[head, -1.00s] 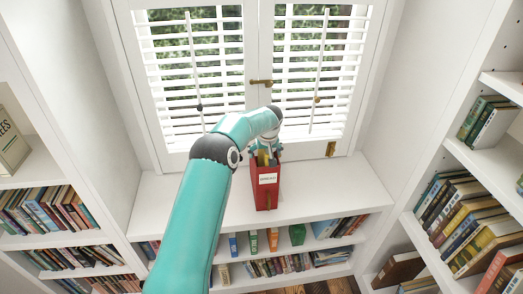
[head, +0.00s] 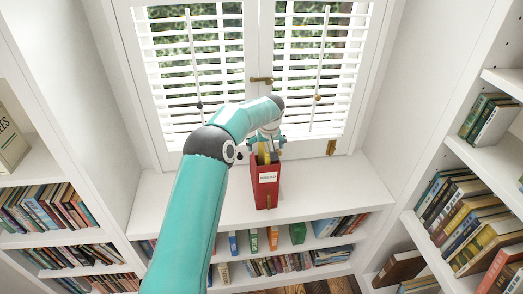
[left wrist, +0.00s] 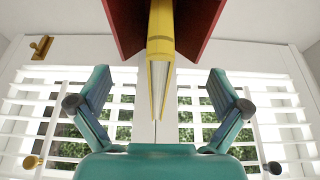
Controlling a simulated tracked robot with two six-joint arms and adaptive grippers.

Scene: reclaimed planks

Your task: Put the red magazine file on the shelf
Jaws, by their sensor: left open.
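The red magazine file (head: 265,190) stands upright on the white window-seat top, with a white label on its front. It also shows at the top of the left wrist view (left wrist: 198,22), with a yellow book (left wrist: 160,50) inside. My left gripper (head: 268,138) is just behind and above the file, partly hidden by my arm. My right gripper is not in view.
The window-seat top (head: 330,185) is clear on both sides of the file. Shuttered windows (head: 320,70) stand close behind. Below are low shelves with small files and books (head: 280,265). Bookshelves flank both sides, with some free room on the right shelves (head: 510,85).

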